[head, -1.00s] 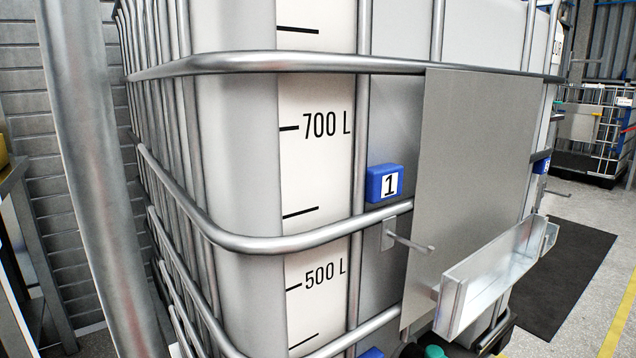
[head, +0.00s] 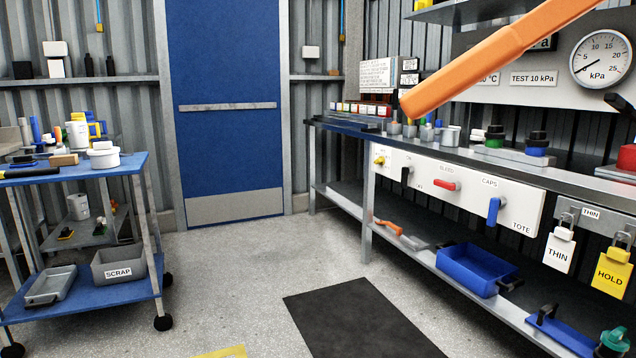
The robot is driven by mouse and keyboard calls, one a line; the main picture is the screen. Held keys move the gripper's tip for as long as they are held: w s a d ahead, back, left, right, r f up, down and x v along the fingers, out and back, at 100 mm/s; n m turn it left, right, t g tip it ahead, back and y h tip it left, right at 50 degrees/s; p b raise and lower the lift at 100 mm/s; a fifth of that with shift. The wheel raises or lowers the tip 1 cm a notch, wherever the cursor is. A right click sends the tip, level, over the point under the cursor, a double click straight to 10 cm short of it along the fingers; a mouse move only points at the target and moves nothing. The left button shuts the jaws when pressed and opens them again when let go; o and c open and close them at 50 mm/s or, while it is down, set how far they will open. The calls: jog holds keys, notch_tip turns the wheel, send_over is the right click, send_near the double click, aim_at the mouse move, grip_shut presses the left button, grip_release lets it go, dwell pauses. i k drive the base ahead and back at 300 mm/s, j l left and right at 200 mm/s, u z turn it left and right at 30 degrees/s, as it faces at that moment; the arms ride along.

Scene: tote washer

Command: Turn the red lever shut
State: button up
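The red lever (head: 447,184) is on a white panel (head: 522,212) along the front of the workbench, in the right half of the head view. It lies roughly level, under a small label that seems to read BLEED. A black lever (head: 405,176) and a small yellow handle (head: 379,161) are to its left. A blue lever (head: 494,210) hangs down to its right, under the label CAPS. My gripper is not in view, so its state and its place relative to the lever are hidden.
A large orange bar (head: 490,62) crosses the upper right; what it belongs to is unclear. The workbench (head: 470,160) has a lower shelf with a blue tray (head: 466,272). A blue cart (head: 78,172) stands left. Open floor with a black mat (head: 360,320) lies between.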

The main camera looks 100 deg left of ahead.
aim_at(456, 186)
jog(key=j+u, duration=0.1)
jog(key=u, duration=2.6)
jog(key=i+j, duration=0.3)
jog(key=i+j+u, duration=0.1)
jog(key=i+j, duration=0.2)
jog(key=i, duration=0.25)
jog(key=i+j, duration=0.25)
jog(key=i, duration=0.15)
